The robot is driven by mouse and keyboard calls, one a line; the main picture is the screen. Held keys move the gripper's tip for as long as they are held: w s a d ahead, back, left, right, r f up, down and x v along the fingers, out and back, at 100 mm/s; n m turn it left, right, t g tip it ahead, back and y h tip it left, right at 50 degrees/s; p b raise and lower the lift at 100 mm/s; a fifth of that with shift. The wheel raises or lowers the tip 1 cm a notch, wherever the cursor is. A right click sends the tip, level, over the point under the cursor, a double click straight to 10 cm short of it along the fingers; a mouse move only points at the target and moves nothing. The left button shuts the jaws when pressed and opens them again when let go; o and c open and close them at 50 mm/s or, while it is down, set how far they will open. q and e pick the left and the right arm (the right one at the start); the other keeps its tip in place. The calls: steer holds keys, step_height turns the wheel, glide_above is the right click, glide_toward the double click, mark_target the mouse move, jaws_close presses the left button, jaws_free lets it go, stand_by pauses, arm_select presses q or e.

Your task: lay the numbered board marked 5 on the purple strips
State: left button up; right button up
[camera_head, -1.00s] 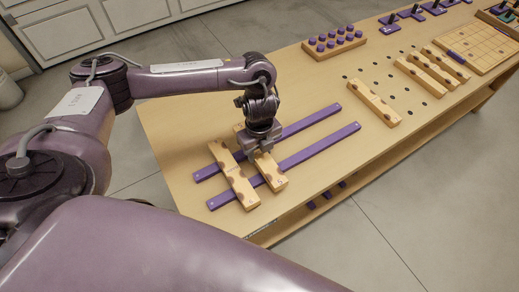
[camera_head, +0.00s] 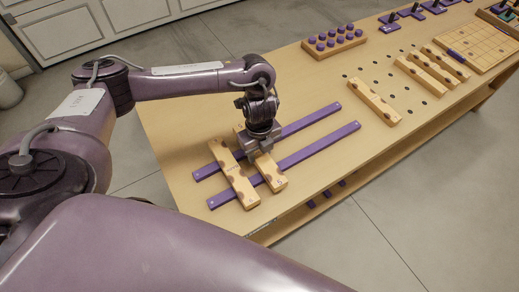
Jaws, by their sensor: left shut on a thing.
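Two purple strips, the upper one (camera_head: 310,121) and the lower one (camera_head: 325,146), lie side by side on the wooden bench. A wooden board (camera_head: 272,175) with a small mark that looks like a 5 near its front end lies across them. My left gripper (camera_head: 263,148) is over this board and shut on it, hiding its middle and part of its far end. The board looks level and on or very close to the strips; I cannot tell whether it touches them. My right gripper is not in view.
Another wooden board (camera_head: 234,176) lies across the strips just left of the held one, with a narrow gap. More boards (camera_head: 372,102) lie to the right near rows of holes. A block with purple pegs (camera_head: 334,40) stands at the back. The strips' right parts are bare.

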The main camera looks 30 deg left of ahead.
arm_select(q)
steer(key=shift+f, duration=0.1)
stand_by(0.3)
steer(key=shift+f, duration=0.4)
steer(key=shift+f+b, duration=0.15)
steer(key=shift+b, duration=0.15)
stand_by(0.5)
stand_by(0.6)
steer(key=o, duration=1.2)
steer(key=shift+c, duration=0.2)
step_height(320, 180, up, 8)
steer(key=p, duration=0.8)
